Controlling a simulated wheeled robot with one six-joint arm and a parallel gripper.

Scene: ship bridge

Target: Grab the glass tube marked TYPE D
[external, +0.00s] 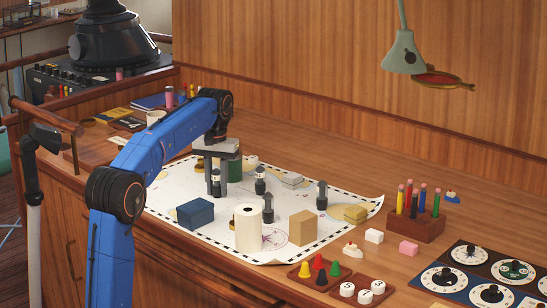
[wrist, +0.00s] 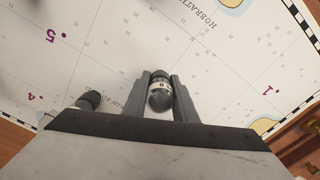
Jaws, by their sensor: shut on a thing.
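My gripper (external: 216,190) is over the chart at its back left, fingers pointing down. In the wrist view my gripper (wrist: 161,82) is shut on a dark-capped glass tube (wrist: 160,98) with a pale label band. One character shows on the band, too small to read for sure. The held tube (external: 215,176) is upright between the fingers in the external view; I cannot tell whether it touches the chart. Similar tubes stand at the chart's middle (external: 260,181), nearer the front (external: 268,209) and to the right (external: 321,196). Their labels are not readable.
A wooden pen block (external: 415,225) stands right.

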